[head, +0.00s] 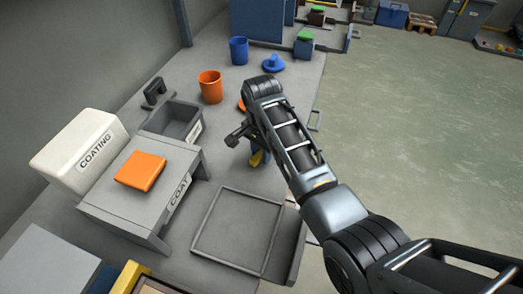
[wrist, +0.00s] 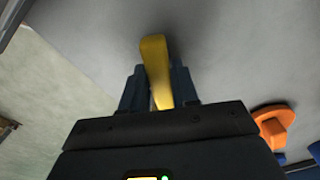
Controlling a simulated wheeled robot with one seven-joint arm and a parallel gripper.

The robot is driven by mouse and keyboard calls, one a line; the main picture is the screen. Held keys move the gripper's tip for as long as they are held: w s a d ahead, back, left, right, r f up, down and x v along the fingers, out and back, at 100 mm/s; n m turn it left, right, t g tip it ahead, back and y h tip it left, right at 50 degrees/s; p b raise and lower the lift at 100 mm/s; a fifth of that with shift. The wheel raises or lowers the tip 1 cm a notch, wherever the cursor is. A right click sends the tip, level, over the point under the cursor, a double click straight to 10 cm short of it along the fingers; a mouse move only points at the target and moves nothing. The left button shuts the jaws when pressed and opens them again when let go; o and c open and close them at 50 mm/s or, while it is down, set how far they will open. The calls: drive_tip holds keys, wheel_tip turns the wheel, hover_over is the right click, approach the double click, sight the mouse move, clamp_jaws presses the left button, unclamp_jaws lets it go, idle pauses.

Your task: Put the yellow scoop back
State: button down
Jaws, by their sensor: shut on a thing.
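The yellow scoop (wrist: 155,65) is between the two fingers of my gripper (wrist: 160,92) in the wrist view, with its yellow end sticking out past the fingertips. My gripper is shut on it. In the head view, a small part of the yellow scoop (head: 257,158) shows below my arm, above the grey bench. My gripper is mostly hidden behind the arm there. The rest of the scoop is hidden, and I cannot tell whether it touches the bench.
A grey bin (head: 176,121), an orange cup (head: 210,87), a blue cup (head: 239,50) and a blue lid (head: 272,64) stand on the bench. An orange lid (wrist: 273,125) lies near my gripper. A framed grey tray area (head: 196,232) is in front. An orange block (head: 140,171) sits on the COAT stand.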

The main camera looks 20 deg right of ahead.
drive_tip(key=c, duration=0.8)
unclamp_jaws()
drive_tip(key=shift+f, duration=0.1)
drive_tip(key=shift+c, duration=0.2)
wheel_tip(320, 180, up, 12)
